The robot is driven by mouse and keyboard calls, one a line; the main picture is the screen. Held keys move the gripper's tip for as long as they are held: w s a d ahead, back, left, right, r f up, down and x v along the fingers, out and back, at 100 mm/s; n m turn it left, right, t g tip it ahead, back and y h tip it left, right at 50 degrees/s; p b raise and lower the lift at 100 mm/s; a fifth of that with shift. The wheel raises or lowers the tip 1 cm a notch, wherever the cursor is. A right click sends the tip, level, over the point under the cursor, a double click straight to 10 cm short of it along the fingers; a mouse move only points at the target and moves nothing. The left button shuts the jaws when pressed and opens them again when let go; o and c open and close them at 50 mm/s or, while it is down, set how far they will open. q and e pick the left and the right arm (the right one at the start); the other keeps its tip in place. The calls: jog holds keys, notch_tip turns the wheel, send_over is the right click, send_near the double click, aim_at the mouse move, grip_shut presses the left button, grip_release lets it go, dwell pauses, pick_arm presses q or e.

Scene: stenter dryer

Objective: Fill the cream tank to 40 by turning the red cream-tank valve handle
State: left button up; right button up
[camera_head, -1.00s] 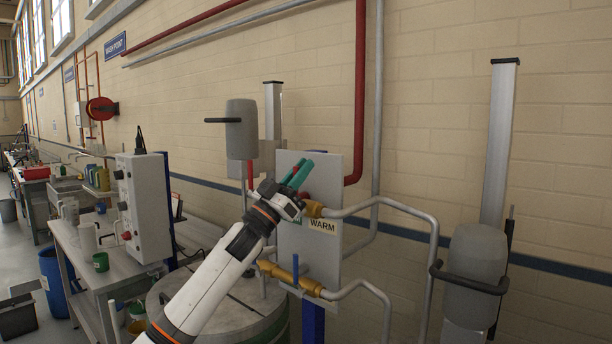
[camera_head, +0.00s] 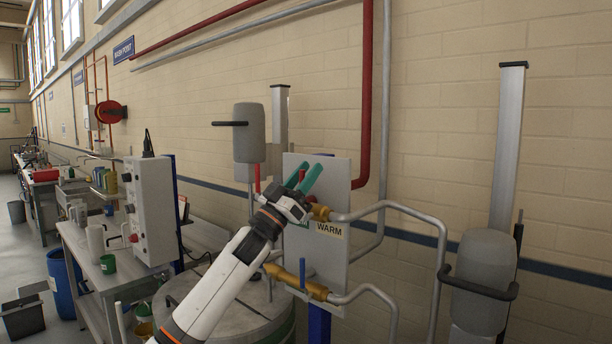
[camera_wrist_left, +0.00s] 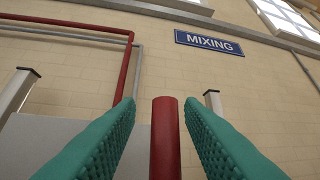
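The red valve handle (camera_wrist_left: 165,140) stands upright between the two green fingers of my left gripper (camera_wrist_left: 160,128) in the left wrist view. A gap shows on each side of it, so the fingers are around it but not closed on it. In the head view my left gripper (camera_head: 309,178) is in front of the pale valve panel (camera_head: 338,178), above a brass fitting (camera_head: 319,212); the gripper mostly hides the red handle there. A grey round lidded tank (camera_head: 270,330) is below, partly behind my arm. No fill reading is legible. My right gripper is out of view.
A lower brass valve with a blue handle (camera_head: 302,272) sits under the WARM label (camera_head: 330,229). Grey pipes (camera_head: 440,262) curve out to the right. A grey control box (camera_head: 151,210) and workbench (camera_head: 98,262) are at left.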

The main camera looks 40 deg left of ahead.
pick_arm(q)
jog(key=shift+f, duration=0.1)
jog(key=shift+s+f+b, duration=0.25)
jog(key=shift+b, duration=0.1)
jog(key=b+v, duration=0.6)
jog(key=v, duration=0.5)
jog(key=shift+b, duration=0.4)
jog(key=shift+s, duration=0.1)
